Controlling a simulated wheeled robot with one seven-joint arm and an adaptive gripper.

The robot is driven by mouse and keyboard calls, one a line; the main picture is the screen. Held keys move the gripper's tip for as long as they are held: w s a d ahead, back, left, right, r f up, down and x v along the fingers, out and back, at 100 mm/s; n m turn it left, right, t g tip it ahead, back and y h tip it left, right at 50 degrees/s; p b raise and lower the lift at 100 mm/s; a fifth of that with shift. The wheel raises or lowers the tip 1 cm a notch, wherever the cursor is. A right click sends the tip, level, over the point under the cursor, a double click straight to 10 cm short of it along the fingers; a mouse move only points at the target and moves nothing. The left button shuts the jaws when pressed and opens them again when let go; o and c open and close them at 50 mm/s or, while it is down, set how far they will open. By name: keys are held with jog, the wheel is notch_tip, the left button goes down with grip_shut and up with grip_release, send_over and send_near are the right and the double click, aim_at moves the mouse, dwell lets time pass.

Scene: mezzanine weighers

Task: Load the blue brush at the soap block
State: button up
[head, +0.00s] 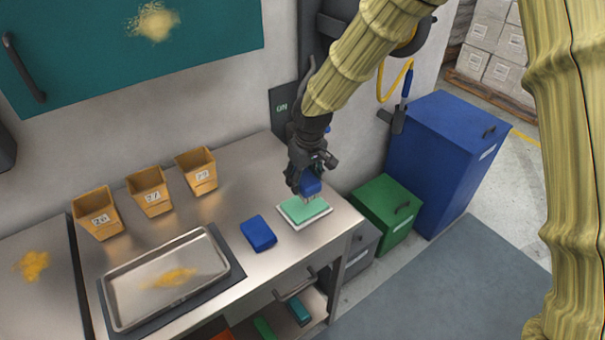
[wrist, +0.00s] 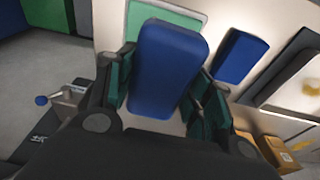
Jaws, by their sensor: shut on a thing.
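The soap block (head: 304,209) is a pale green slab on a white tray near the right end of the steel counter. It also shows in the wrist view (wrist: 188,20), partly hidden behind the brush. My gripper (head: 308,184) is shut on the blue brush (head: 311,186), with its bristles pointing down at the soap block. The bristle tips seem at or just above the soap; I cannot tell whether they touch. In the wrist view the blue back of the brush (wrist: 166,68) sits between both fingers.
A second blue block-like item (head: 258,233) lies left of the soap. A metal tray (head: 218,243) with yellow powder is farther left. Several tan bins (head: 150,191) stand along the wall. Green (head: 389,213) and blue (head: 440,150) containers stand on the floor to the right.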

jog(key=shift+d+f, duration=0.2)
jog(key=shift+f, duration=0.35)
jog(key=shift+w+f+b, duration=0.25)
jog(key=shift+f+b, duration=0.2)
jog(key=shift+f, duration=0.1)
jog(key=shift+w+f+b, duration=0.2)
jog(key=shift+f+b, duration=0.2)
jog(key=shift+f, duration=0.1)
jog(key=shift+f+b, duration=0.3)
jog(key=shift+f, duration=0.05)
jog(key=shift+s+f+b, duration=0.25)
jog(key=shift+f+b, duration=0.25)
jog(key=shift+w+f, duration=0.15)
jog(key=shift+f, duration=0.3)
jog(key=shift+r, duration=0.1)
jog(key=shift+s+f+b, duration=0.2)
jog(key=shift+f+b, duration=0.1)
jog(key=shift+f, duration=0.3)
dwell(0.3)
